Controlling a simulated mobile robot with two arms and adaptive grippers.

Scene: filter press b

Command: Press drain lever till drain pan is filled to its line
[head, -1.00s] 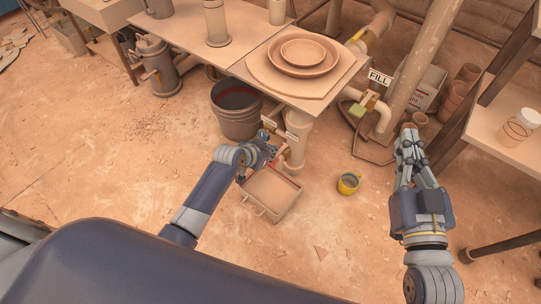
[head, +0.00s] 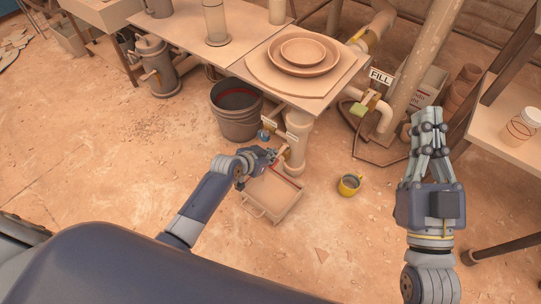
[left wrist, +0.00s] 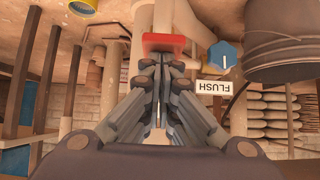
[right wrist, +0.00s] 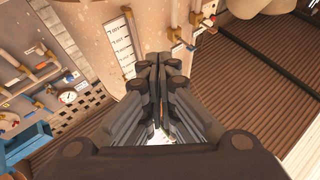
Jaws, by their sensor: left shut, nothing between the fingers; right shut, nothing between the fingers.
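The drain pan (head: 268,212) is a tan box on the floor under the table's front corner, with a red mark (head: 287,176) near its back rim. I cannot make out a liquid level in it. My left gripper (head: 273,154) is shut and empty, above the pan's back edge beside the pipework. In the left wrist view a red lever end (left wrist: 163,42) lies just beyond the shut fingertips (left wrist: 160,62); I cannot tell if they touch. The lever is mostly hidden in the head view. My right gripper (head: 428,122) is shut and empty, off to the right.
A blue knob (left wrist: 223,55) and a FLUSH label (left wrist: 214,87) are beside the lever. A dark bucket (head: 237,118) stands left of the pipe. A yellow mug (head: 349,185) stands right of the pan. A FILL sign (head: 380,77) marks another valve (head: 358,109). Front floor is clear.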

